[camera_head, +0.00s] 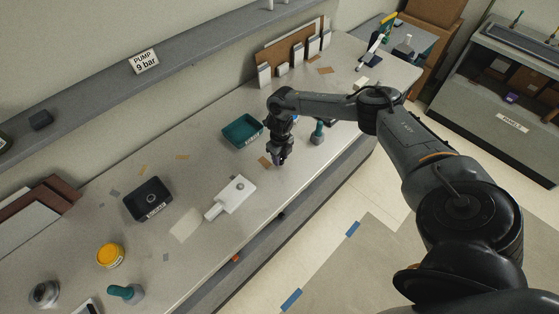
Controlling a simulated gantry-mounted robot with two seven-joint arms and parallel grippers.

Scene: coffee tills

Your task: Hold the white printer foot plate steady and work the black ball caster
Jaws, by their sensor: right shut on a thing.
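The white printer foot plate (234,194) lies flat on the counter near its front edge, with a narrower end toward the lower left. A small round grey spot shows on its upper face. My right gripper (280,160) points down just above the counter, to the upper right of the plate and apart from it. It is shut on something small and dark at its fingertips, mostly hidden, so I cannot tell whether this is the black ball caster. No black ball caster shows clearly elsewhere. My left gripper is out of view.
A teal bin (243,131) stands behind the right gripper, and a teal-handled tool (318,133) stands to its right. The counter's front edge runs close below the plate.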

